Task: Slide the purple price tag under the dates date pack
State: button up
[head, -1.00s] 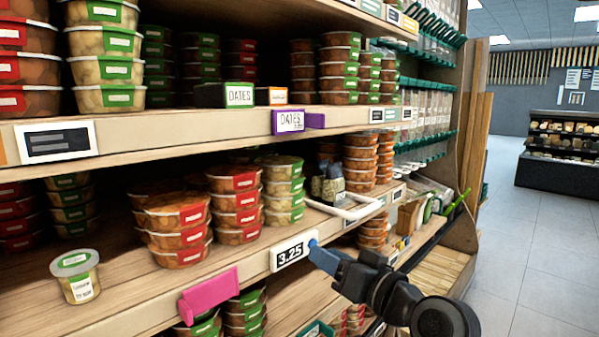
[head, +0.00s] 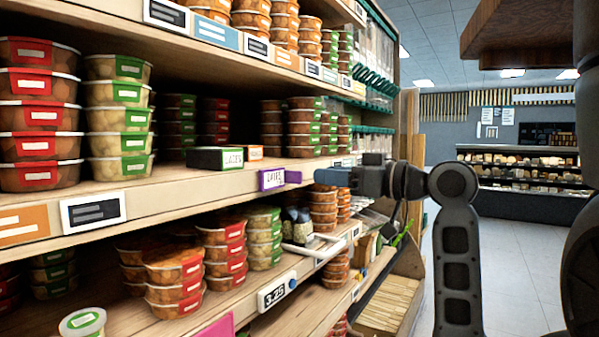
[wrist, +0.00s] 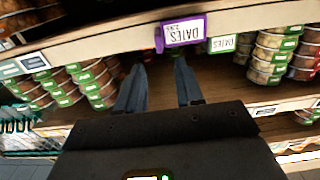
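The purple price tag (head: 272,179), lettered DATES, sits on the front edge of the middle shelf. The dates date pack (head: 215,158), a dark box with a green and white DATES label, stands on that shelf to the left of the tag. My gripper (head: 322,177) is to the right of the tag at about its height, a small gap apart in the head view. In the wrist view, which looks upside down, my gripper (wrist: 160,82) has two blue fingers apart with nothing between them. The purple tag (wrist: 182,32) and the pack's green label (wrist: 222,44) lie beyond the fingertips.
A small orange box (head: 254,152) stands behind the pack's right end. Stacks of green-labelled tubs (head: 305,125) stand to the right on the shelf. A 3.25 tag (head: 277,291) is on the shelf below.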

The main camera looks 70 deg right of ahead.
aim_at(302, 173)
jog(key=p+x, duration=0.1)
jog(key=x, duration=0.5)
jog(key=shift+w, duration=0.4)
jog(key=shift+c, duration=0.3)
grip_shut()
dwell(0.7)
